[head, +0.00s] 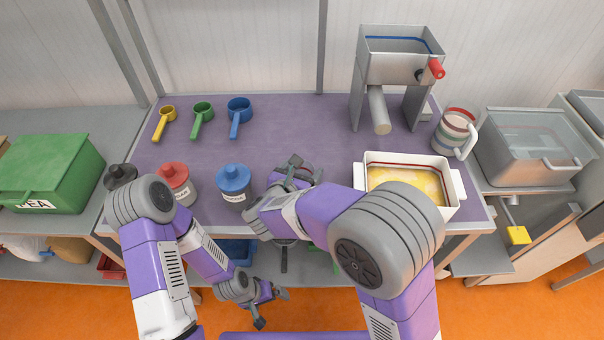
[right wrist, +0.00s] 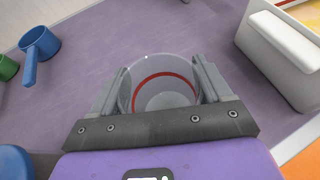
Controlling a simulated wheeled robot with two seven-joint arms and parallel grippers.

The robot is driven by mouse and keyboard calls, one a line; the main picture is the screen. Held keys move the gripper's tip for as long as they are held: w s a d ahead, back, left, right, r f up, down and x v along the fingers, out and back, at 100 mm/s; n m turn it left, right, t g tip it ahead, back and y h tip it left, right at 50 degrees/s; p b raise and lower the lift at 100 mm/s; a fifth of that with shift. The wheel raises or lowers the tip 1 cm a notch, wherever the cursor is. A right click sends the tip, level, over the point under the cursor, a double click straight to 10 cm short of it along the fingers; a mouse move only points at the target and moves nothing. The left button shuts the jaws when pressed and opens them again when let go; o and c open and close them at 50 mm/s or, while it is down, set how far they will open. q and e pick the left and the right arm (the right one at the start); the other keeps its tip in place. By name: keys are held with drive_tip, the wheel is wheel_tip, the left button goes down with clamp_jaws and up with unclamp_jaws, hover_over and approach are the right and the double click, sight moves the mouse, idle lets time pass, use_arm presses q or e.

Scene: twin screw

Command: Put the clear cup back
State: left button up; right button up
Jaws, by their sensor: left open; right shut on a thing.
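The clear cup (right wrist: 160,82), see-through with a red line round it, shows in the right wrist view between the fingers of my right gripper (right wrist: 160,92). The gripper is shut on the cup's sides, and I look down into the cup, which seems empty. In the head view my right gripper (head: 294,172) is over the front middle of the purple table (head: 290,130), and my arm and gripper mostly hide the cup. I cannot tell whether the cup touches the table. My left gripper (head: 271,307) is open and empty, low in front of the table.
A white tub (head: 450,209) with yellow contents stands close to the right of my right gripper. A blue-lidded jar (head: 234,184) and a red-lidded jar (head: 174,184) stand to its left. Yellow, green and blue scoops (head: 240,108) lie behind. A grey press (head: 395,60) and striped mug (head: 452,130) are at right.

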drive_tip(key=shift+f, duration=0.3)
drive_tip(key=shift+f, duration=0.15)
drive_tip(key=o, duration=1.1)
drive_tip(key=shift+r, duration=0.2)
drive_tip(key=shift+s+a+r, duration=0.15)
drive_tip(key=shift+s+r, duration=0.05)
drive_tip(key=p+v, duration=0.2)
drive_tip(key=v, duration=0.9)
drive_tip(key=shift+s, duration=0.2)
